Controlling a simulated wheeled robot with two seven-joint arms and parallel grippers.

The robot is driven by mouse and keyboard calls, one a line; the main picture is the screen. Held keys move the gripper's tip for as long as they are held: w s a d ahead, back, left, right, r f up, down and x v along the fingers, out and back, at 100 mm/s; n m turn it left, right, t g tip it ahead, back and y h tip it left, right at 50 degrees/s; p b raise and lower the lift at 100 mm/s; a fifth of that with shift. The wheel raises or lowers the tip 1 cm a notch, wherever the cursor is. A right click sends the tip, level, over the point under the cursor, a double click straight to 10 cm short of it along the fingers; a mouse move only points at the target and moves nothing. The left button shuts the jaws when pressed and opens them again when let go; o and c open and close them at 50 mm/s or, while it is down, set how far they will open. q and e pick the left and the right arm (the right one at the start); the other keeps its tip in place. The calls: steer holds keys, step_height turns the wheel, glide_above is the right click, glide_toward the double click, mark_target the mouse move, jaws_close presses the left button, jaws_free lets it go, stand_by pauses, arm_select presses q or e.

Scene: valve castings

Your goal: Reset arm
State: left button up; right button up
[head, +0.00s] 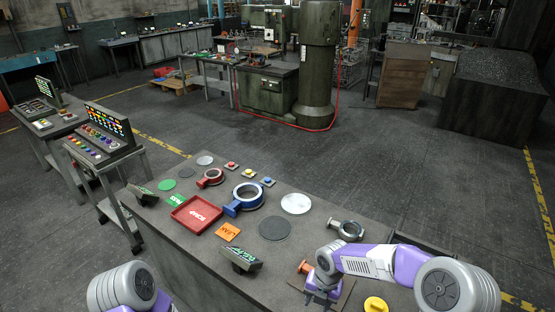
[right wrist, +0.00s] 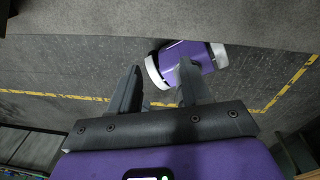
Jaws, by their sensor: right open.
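My right gripper (head: 321,294) is low over the front right of the grey workbench (head: 190,250) in the head view. In the right wrist view its two dark fingers (right wrist: 160,85) stand apart with nothing between them. An orange part (head: 305,267) lies close beside this gripper; whether they touch is unclear. My left arm shows only as a grey and purple link at the bottom left of the head view, and its gripper is not visible.
The bench holds a red tray (head: 197,214), a blue valve casting (head: 246,197), a red casting (head: 211,177), a metal casting (head: 346,230), a grey disc (head: 275,228), a white disc (head: 296,204) and a yellow part (head: 375,304). Open floor lies beyond.

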steer(key=s+f+m+y+b, duration=0.1)
steer(key=s+f+m+b, duration=0.1)
steer(key=s+f+m, duration=0.4)
steer(key=s+a+f+m+y+b, duration=0.1)
steer(key=s+f+m+b, duration=0.2)
steer(key=s+f+m, duration=0.4)
steer(key=s+a+f+m+t+y+b, duration=0.1)
steer(key=s+f+m+b, duration=0.2)
steer(key=f+m, duration=0.9)
steer(key=s+m, duration=0.3)
steer(key=m, duration=0.6)
steer(key=shift+s+f+m, duration=0.2)
steer(key=shift+s+m, duration=0.1)
steer(key=shift+s, duration=0.05)
